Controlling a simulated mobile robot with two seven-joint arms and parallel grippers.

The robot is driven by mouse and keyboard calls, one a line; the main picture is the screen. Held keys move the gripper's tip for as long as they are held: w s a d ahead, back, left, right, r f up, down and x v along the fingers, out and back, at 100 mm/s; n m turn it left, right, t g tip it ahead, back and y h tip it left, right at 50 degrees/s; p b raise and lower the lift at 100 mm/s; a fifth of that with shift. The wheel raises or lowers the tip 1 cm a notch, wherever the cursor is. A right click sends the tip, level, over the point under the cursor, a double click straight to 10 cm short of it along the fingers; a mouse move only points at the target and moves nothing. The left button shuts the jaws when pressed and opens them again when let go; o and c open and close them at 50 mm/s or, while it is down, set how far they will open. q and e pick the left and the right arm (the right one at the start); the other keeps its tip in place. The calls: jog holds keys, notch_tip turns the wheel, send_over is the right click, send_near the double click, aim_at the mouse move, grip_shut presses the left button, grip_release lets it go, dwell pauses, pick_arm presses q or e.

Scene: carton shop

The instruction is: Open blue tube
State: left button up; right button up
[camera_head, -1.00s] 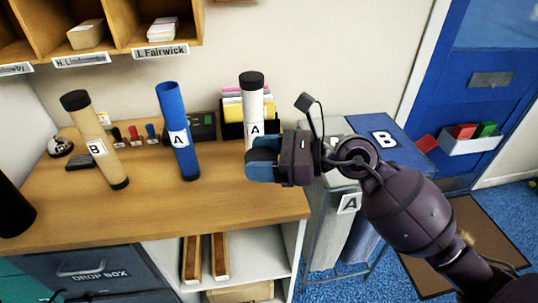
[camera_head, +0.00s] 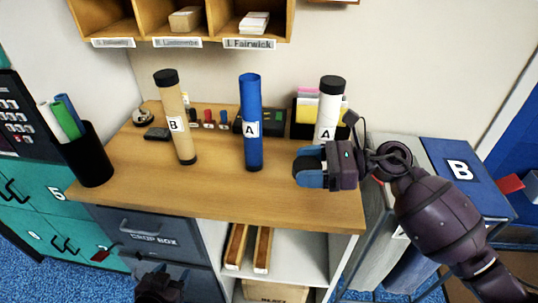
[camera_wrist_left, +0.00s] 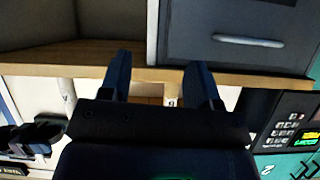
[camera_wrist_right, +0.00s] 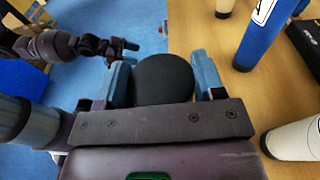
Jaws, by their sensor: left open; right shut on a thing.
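The blue tube (camera_head: 250,95) stands upright on the wooden counter with a white A label. Its top shows blue, with no black cap on it. It also shows in the right wrist view (camera_wrist_right: 262,40). My right gripper (camera_head: 308,166) is over the counter, right of the blue tube and in front of the white tube. It is shut on a round black cap (camera_wrist_right: 163,80), which the fingers mostly hide in the head view. My left gripper (camera_head: 160,285) is low in front of the drop box drawer. It is open and empty in the left wrist view (camera_wrist_left: 158,88).
A tan tube (camera_head: 179,125) labelled B and a white tube (camera_head: 327,108) labelled A stand capped on either side. A black bin (camera_head: 94,168) with rolled tubes is at left. A blue B bin (camera_head: 460,165) is at right. The counter's front is clear.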

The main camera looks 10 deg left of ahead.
pick_arm(q)
jog(key=w+d+r+m+t+h, duration=0.1)
jog(key=w+d+r+h, duration=0.3)
jog(key=w+r, duration=0.75)
jog(key=w+d+r+t+h, duration=0.1)
jog(key=w+d+r+h, duration=0.25)
jog(key=w+r, duration=0.75)
jog(key=s+d+r+g+h, duration=0.1)
jog(key=d+r+g+h, duration=0.25)
jog(key=d+r, duration=0.3)
jog(key=n+g+h, duration=0.3)
jog(key=n+g, duration=0.1)
jog(key=g, duration=0.4)
send_near(300, 166)
jog(key=a, duration=0.1)
jog(key=shift+r+n, duration=0.25)
jog(key=shift+n, duration=0.05)
jog(key=x, duration=1.2)
jog(key=shift+s+a+f, duration=0.1)
